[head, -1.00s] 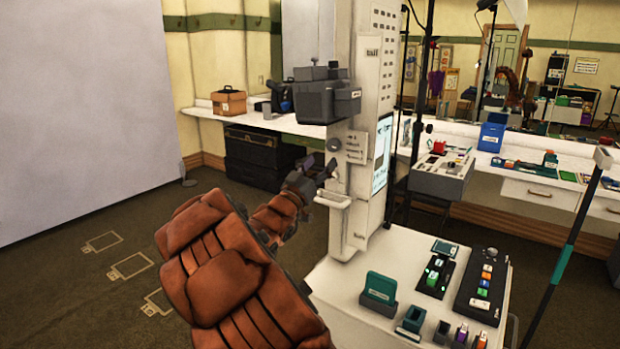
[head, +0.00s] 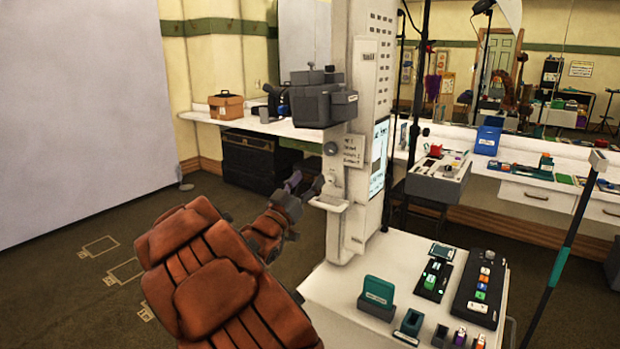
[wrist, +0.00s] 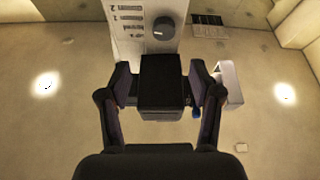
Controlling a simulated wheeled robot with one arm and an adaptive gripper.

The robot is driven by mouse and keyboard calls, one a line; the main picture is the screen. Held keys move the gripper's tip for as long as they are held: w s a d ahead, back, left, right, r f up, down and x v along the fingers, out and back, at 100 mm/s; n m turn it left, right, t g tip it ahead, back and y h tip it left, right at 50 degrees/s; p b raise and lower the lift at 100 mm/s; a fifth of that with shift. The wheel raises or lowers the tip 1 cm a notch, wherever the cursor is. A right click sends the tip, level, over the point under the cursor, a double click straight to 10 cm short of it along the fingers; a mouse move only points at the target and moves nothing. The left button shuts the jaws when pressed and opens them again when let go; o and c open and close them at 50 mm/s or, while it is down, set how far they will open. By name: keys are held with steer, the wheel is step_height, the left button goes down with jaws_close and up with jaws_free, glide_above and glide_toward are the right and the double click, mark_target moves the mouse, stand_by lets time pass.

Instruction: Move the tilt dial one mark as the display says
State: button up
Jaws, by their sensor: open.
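The tilt dial (head: 331,148) is a round dark knob on the front of the white column, beside a small label plate (head: 353,151). In the wrist view the dial (wrist: 163,28) shows a pale pointer line, and the label lettering looks upside down. The display (head: 379,158) is a lit screen on the column's right side; its text is too small to read. My gripper (head: 305,186) is below and left of the dial, apart from it. In the wrist view its fingers (wrist: 161,84) are spread, with a dark box between them in the picture; its depth is unclear.
A grey boxy unit (head: 323,104) juts from the column above the dial. A white bracket (head: 328,203) sticks out below it, close to my gripper. The white counter (head: 330,284) holds a teal holder (head: 378,291) and button panels (head: 481,287). Open floor lies left.

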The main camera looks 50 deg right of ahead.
mark_target(328, 151)
steer(key=shift+m, duration=0.7)
steer(key=shift+w+f+b+x, duration=0.1)
steer(key=shift+b+x, duration=1.6)
steer(key=shift+x, duration=0.25)
steer(key=shift+w+f+b+x, duration=0.1)
steer(key=shift+w+b+x, duration=0.05)
steer(key=shift+b+x, duration=1.7)
steer(key=shift+w+f+b+x, duration=0.1)
steer(key=shift+b+x, duration=1.5)
steer(key=shift+x, duration=0.4)
